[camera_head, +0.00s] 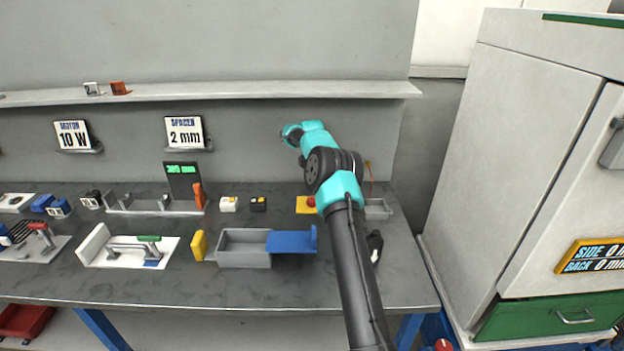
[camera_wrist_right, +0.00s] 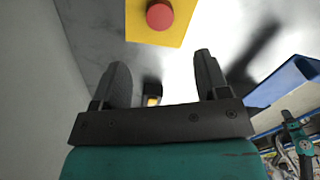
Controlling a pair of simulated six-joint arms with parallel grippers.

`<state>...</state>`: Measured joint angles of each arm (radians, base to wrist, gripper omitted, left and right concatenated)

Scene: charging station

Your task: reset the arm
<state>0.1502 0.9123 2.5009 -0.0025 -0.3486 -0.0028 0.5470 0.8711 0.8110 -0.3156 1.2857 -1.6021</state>
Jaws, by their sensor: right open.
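My right arm reaches from the lower right of the head view over the workbench, its teal wrist end raised near the back wall. In the wrist view my right gripper (camera_wrist_right: 161,80) is open, its two dark fingers apart with nothing held between them. A small black block with a yellow mark (camera_wrist_right: 152,92) shows past the fingers, apart from them. A red button on a yellow plate (camera_wrist_right: 158,15) lies beyond the fingertips; the yellow plate (camera_head: 303,207) is beside my arm in the head view. The fingers are not clear in the head view. My left gripper is not in view.
A grey box (camera_head: 243,258) with a blue lid (camera_head: 291,241) sits left of my arm. White (camera_head: 228,204) and black (camera_head: 259,204) blocks stand behind it. A shelf (camera_head: 250,90) runs along the wall. A grey cabinet (camera_head: 510,130) stands right. The bench front (camera_head: 200,288) is clear.

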